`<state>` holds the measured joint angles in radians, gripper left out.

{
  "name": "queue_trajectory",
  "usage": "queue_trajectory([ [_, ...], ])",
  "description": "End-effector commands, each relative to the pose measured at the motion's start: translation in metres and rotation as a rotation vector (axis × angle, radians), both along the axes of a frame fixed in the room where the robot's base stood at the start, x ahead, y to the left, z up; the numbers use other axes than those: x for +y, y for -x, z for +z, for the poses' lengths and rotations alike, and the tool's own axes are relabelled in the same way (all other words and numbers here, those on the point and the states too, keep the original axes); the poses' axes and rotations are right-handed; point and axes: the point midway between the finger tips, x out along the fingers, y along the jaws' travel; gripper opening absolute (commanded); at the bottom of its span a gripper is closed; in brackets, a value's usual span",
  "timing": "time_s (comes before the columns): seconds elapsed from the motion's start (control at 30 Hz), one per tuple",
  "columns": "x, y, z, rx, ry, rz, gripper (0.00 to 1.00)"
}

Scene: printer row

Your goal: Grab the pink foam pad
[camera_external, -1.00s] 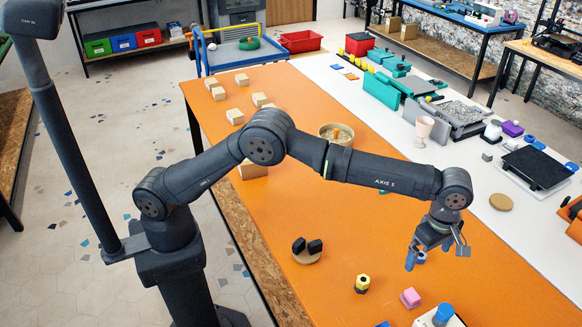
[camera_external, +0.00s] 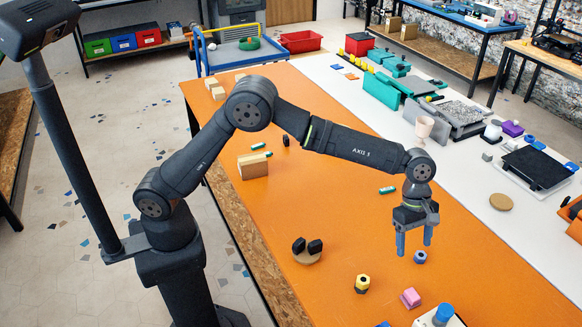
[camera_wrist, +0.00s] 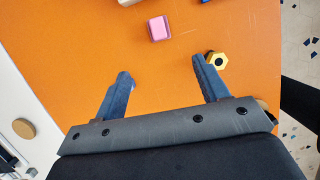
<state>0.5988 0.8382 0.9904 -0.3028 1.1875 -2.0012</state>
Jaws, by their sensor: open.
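The pink foam pad (camera_external: 411,297) is a small pink block lying on the orange table near its front right part. It also shows in the wrist view (camera_wrist: 159,28), above and between my fingertips. My gripper (camera_external: 414,246) has two blue fingers, set wide apart and pointing down, with nothing between them. In the external view it is above and behind the pad, apart from it. The fingers also show in the wrist view (camera_wrist: 161,68).
A yellow and black hex piece (camera_external: 362,284) stands left of the pad. A white device with a blue knob (camera_external: 443,314) stands close at the pad's lower right. A round wooden piece with black blocks (camera_external: 306,257) is farther left.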

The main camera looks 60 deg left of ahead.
Motion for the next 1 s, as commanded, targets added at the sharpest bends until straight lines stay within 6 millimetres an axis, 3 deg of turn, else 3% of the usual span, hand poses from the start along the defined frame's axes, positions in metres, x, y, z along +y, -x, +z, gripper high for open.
queue_trajectory([
  [0.1, 0.015, 0.000, -0.002, -0.010, 0.058, 0.009, 0.67],
  [0.23, 0.017, 0.001, -0.009, -0.015, 0.081, 0.012, 0.67],
  [0.7, -0.020, 0.004, -0.097, -0.013, 0.080, 0.011, 0.67],
  [1.0, -0.029, 0.003, -0.118, -0.016, 0.081, 0.011, 0.67],
])
